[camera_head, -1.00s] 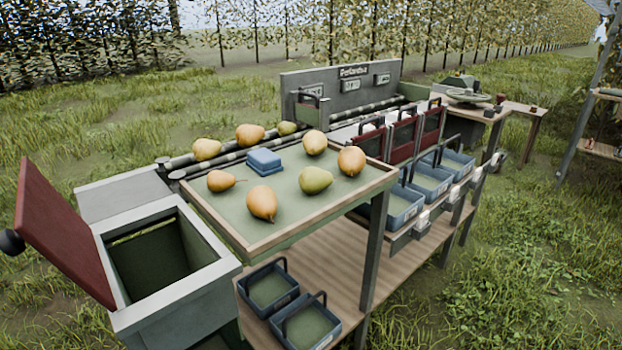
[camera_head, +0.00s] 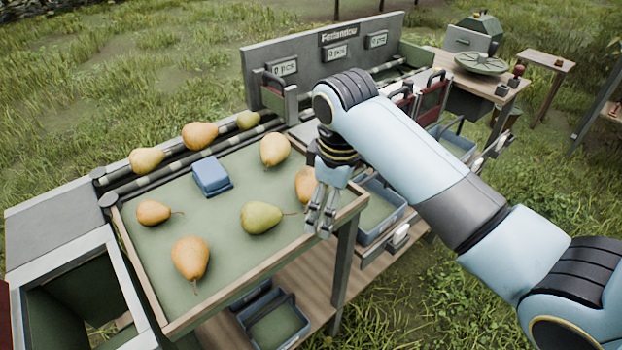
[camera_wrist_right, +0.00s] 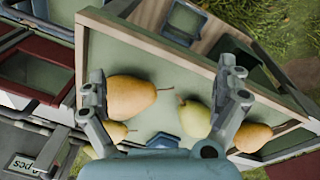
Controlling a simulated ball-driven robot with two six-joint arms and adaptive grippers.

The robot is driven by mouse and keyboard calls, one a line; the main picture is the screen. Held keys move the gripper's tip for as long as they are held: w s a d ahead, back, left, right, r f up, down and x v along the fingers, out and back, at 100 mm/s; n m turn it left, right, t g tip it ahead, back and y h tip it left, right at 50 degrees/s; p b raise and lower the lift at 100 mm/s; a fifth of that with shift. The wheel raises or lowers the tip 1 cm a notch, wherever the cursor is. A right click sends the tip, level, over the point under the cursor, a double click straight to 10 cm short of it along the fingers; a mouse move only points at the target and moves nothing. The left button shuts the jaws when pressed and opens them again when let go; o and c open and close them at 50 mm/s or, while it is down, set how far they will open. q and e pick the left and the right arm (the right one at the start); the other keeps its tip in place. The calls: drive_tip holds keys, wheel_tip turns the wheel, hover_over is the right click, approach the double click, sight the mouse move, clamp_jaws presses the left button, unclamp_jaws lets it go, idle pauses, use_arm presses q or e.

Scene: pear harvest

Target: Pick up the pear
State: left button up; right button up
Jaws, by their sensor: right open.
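Several pears lie on a green tray table (camera_head: 225,285) with a wooden rim. A yellow-green pear (camera_head: 261,217) is near its middle, with orange-yellow pears at the front (camera_head: 190,258), left (camera_head: 153,212) and back (camera_head: 275,150). My right gripper (camera_head: 321,222) points down at the tray's right edge and partly hides another orange pear (camera_head: 305,184). In the right wrist view my right gripper (camera_wrist_right: 163,84) is open, with an orange pear (camera_wrist_right: 132,97) by its left finger and the green pear (camera_wrist_right: 194,118) towards its right finger. It holds nothing. My left gripper is not visible.
A blue box (camera_head: 211,177) sits on the tray. More pears (camera_head: 200,135) rest on rollers behind it. An open bin (camera_head: 75,300) is at the lower left, and blue crates (camera_head: 383,210) stand to the right.

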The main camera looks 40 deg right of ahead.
sight(307, 176)
drive_tip(key=w+r+n, duration=0.1)
drive_tip(key=w+r, duration=0.1)
drive_tip(key=w, duration=0.1)
drive_tip(key=w+r+n, duration=0.1)
drive_tip(key=w+r, duration=0.1)
drive_tip(key=w+r+n+g, duration=0.1)
drive_tip(key=w+r, duration=0.1)
drive_tip(key=w, duration=0.1)
drive_tip(key=shift+w+d+y+p, duration=0.2)
drive_tip(key=shift+w+y+p, duration=0.1)
drive_tip(key=shift+w+p, duration=0.05)
wheel_tip(307, 176, down, 5)
drive_tip(key=shift+r, duration=0.2)
drive_tip(key=f, duration=0.3)
drive_tip(key=d+f, duration=0.1)
drive_tip(key=f, duration=0.1)
drive_tip(key=shift+s+f, duration=0.1)
drive_tip(key=shift+f, duration=0.25)
drive_tip(key=shift+c, duration=0.4)
drive_tip(key=c, duration=1.1)
